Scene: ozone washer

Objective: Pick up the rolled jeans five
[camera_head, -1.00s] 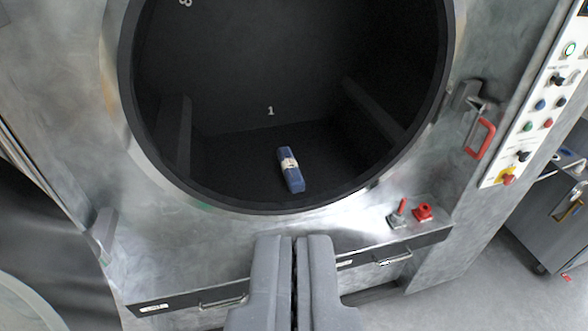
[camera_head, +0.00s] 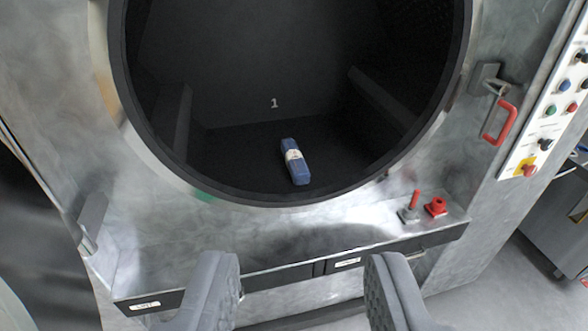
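The rolled jeans (camera_head: 297,169) are a blue bundle with a pale band around the middle. They lie alone on the dark floor of the washer drum (camera_head: 240,150), near the front of the opening and below a white number 1. My gripper (camera_head: 302,275) is open and empty, its two grey fingers wide apart at the bottom of the picture. It is outside the drum, nearer to the camera than the jeans and apart from them. No number five shows on the bundle.
Dark ribs (camera_head: 183,125) stand inside the drum on both sides. A red handle (camera_head: 501,122) is at right, with a red knob (camera_head: 435,207) on the ledge below and a control panel (camera_head: 550,120) beyond.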

